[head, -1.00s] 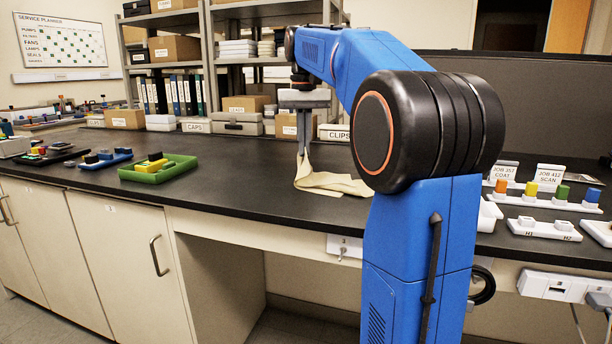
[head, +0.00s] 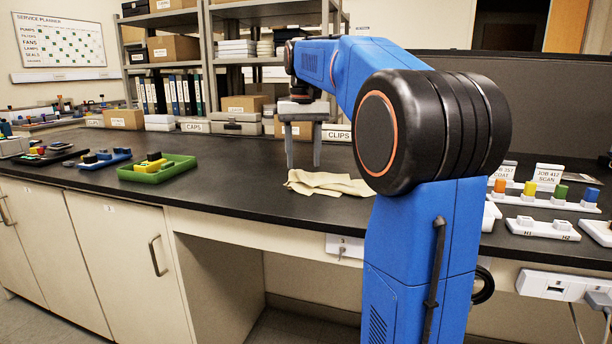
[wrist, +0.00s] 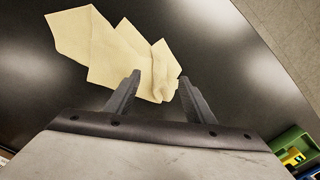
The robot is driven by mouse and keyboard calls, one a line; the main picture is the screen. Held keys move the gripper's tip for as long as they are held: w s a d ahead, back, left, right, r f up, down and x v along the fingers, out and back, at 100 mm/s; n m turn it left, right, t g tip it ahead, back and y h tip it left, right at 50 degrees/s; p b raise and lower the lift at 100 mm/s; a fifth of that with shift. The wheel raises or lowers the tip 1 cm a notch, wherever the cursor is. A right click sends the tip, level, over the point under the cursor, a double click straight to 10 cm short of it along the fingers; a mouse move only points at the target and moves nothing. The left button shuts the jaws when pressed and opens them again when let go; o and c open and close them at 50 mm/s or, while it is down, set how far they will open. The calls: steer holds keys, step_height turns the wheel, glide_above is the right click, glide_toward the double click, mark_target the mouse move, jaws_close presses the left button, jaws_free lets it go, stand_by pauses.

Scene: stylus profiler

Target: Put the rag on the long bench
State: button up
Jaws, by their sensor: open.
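The rag (head: 328,184) is a pale yellow cloth lying crumpled on the dark top of the long bench (head: 235,180), near its front edge. My gripper (head: 303,166) is open above and just behind the rag, its two fingers pointing down and apart. In the wrist view the rag (wrist: 115,50) lies spread in folds on the black surface, beyond the fingertips of my gripper (wrist: 160,82).
A green tray (head: 158,168) with yellow and black parts stands to the left. Boxes and a CAPS bin (head: 194,126) line the back. White holders with coloured blocks (head: 545,190) stand at the right. The bench between the green tray and the rag is clear.

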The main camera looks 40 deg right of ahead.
step_height(320, 180, up, 12)
stand_by(0.7)
steer(key=shift+s, duration=0.1)
stand_by(0.3)
